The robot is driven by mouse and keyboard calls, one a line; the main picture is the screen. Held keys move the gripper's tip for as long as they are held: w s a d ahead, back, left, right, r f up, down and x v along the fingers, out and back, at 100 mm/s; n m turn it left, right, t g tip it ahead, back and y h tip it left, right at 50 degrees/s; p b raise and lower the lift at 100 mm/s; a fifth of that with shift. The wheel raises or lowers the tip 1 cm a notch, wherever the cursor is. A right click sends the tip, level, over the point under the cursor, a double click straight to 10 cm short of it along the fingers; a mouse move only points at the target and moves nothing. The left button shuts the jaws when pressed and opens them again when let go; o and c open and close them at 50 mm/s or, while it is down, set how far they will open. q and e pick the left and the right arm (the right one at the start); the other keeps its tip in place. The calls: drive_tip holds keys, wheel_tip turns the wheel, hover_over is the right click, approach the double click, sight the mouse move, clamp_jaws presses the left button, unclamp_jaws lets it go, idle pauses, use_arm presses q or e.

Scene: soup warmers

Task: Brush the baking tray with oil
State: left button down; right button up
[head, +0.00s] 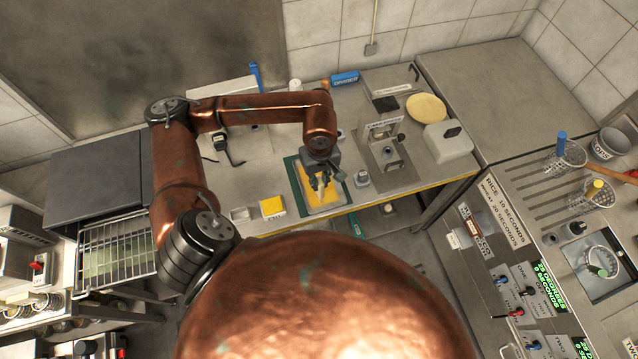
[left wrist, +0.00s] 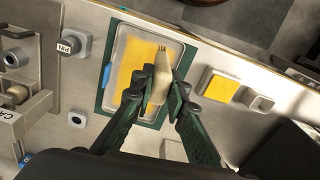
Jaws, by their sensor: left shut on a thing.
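The baking tray (head: 326,209) lies on a green mat (head: 291,172) near the counter's front edge, with a yellow coating over much of its inside. In the left wrist view the tray's grey rim (left wrist: 119,36) shows around the yellow. My left gripper (head: 319,185) is over the tray, pointing down. In the left wrist view my left gripper (left wrist: 160,88) is shut on a tan, brush-like piece (left wrist: 159,72). I cannot tell whether its end touches the tray. A small blue piece (left wrist: 107,73) shows at the tray's side. My right gripper is not in view.
A yellow block (head: 272,207) and a small grey box (head: 240,214) stand left of the tray. A small grey labelled block (head: 361,179) and a metal device (head: 388,152) stand to its right. A wire rack (head: 115,245) is at the left. A control panel is at the right.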

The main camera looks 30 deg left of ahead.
use_arm(q)
drive_tip(key=shift+r+p, duration=0.45)
drive_tip(key=shift+r, duration=1.1)
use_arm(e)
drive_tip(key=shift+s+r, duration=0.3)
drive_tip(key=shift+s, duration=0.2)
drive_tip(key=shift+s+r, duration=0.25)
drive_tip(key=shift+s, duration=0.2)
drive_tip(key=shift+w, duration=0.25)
